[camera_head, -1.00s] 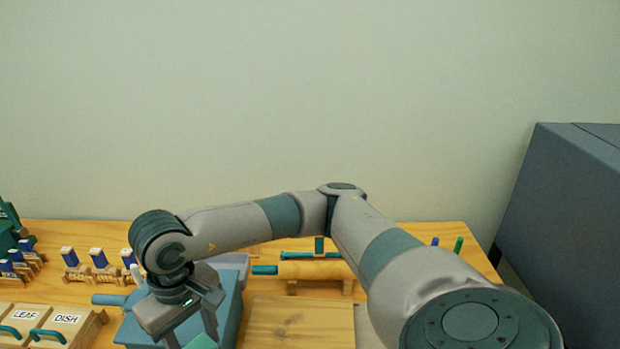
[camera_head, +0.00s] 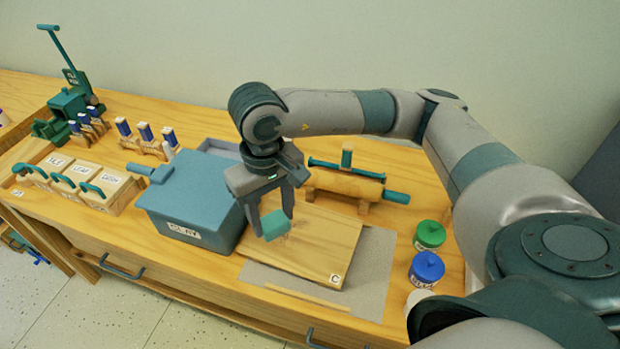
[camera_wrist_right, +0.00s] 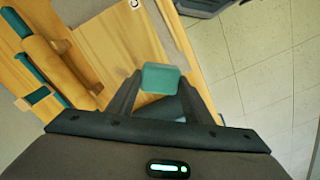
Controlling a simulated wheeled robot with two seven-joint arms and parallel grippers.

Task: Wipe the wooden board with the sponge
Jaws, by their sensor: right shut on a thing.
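The wooden board (camera_head: 318,245) is a light brown slab lying on a grey mat, with a small letter C tag at its right corner. In the right wrist view the board (camera_wrist_right: 112,38) runs behind the fingers. My right gripper (camera_head: 276,222) points down over the left part of the board. It is shut on a teal sponge (camera_head: 277,230), which also shows between the fingertips in the right wrist view (camera_wrist_right: 161,77). I cannot tell whether the sponge touches the board. My left gripper is not in view.
A blue-grey lidded box (camera_head: 190,195) stands just left of the board. A rolling pin on a wooden stand (camera_head: 345,184) lies behind it. A green jar (camera_head: 429,234) and a blue jar (camera_head: 426,268) stand right of the grey mat (camera_head: 374,262). Small labelled boxes (camera_head: 103,188) are at the left.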

